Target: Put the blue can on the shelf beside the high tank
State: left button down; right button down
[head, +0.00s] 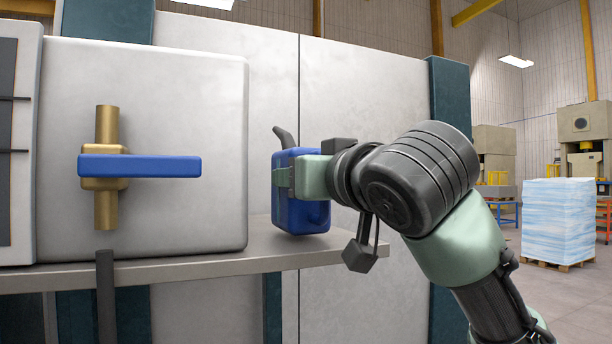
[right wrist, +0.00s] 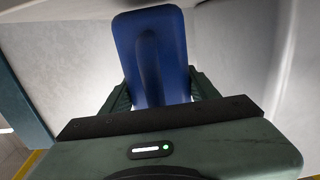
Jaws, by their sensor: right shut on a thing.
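The blue can (head: 308,214) has a dark curved spout on top and looks upright. My right gripper (head: 283,178) comes in from the right and is shut on the can. The can also shows between the fingers in the right wrist view (right wrist: 150,45). In the head view the can is at the right end of the grey shelf (head: 200,262), near its edge; whether its base touches the shelf I cannot tell. The high tank (head: 215,90) is the big pale box on the shelf to the left of the can. My left gripper is not in view.
A brass valve (head: 106,215) with a blue lever handle (head: 140,166) sticks out from the tank's front. A pale panel wall (head: 365,90) stands behind the shelf. A wrapped pallet load (head: 558,222) and machines stand far off at the right.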

jog(key=shift+w+f, duration=0.25)
jog(key=shift+f, duration=0.05)
jog(key=shift+s+f, duration=0.1)
jog(key=shift+s, duration=0.05)
jog(key=c, duration=0.6)
grip_release()
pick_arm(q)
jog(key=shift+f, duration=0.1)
pick_arm(e)
jog(key=shift+o, duration=1)
